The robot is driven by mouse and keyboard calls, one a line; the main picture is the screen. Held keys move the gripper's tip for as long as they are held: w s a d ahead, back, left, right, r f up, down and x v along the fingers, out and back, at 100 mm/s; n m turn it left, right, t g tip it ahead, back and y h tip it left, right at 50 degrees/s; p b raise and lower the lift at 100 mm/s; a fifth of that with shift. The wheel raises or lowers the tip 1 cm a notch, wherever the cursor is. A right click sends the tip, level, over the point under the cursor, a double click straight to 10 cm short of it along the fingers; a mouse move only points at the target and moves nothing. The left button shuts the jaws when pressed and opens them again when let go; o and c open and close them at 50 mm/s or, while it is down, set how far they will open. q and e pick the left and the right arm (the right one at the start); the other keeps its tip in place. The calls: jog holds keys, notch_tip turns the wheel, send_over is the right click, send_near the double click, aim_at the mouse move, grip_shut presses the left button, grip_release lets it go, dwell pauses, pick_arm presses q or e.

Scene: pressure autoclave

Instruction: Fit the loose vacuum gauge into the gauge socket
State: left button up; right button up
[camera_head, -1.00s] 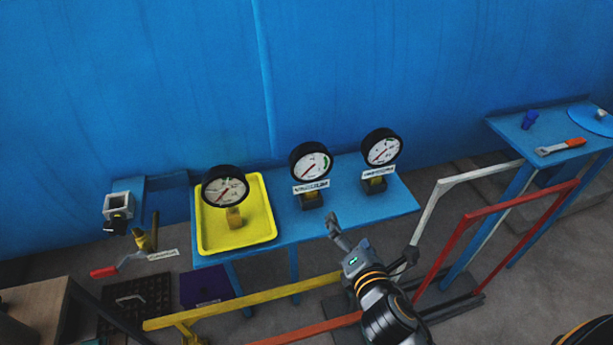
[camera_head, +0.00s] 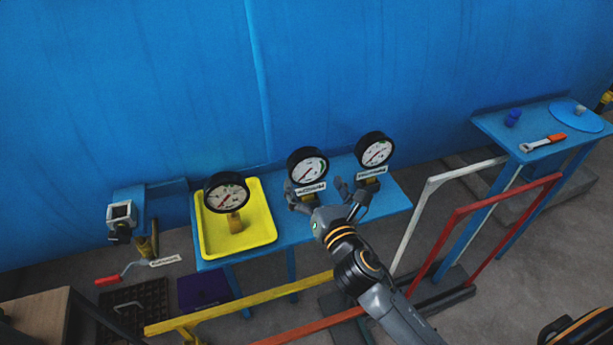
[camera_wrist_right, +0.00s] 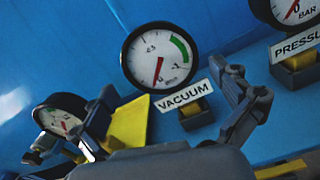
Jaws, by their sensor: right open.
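A round white-faced gauge (camera_head: 227,192) with a black rim and brass stem stands in the yellow tray (camera_head: 265,238). A second gauge (camera_head: 307,166), with a green arc, stands above the VACUUM label (camera_head: 310,188) on the blue bench; it fills the middle of the wrist view (camera_wrist_right: 158,57). My left gripper is not in view.
A PRESSURE gauge (camera_head: 375,150) stands close on the right of the bench (camera_head: 395,196). Yellow, white (camera_head: 428,205) and red rails stand in front. A blue side table (camera_head: 550,142) at right holds a wrench. A red-handled valve (camera_head: 110,280) is at lower left.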

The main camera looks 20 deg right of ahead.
aim_at(309, 173)
jog(key=w+p, duration=0.1)
jog(key=w, duration=0.3)
jog(key=shift+w, duration=0.2)
jog(key=shift+w+a+f, duration=0.1)
jog(key=shift+w+f, duration=0.05)
jog(key=shift+w, duration=0.3)
jog(key=shift+s, duration=0.1)
jog(key=c, duration=1.4)
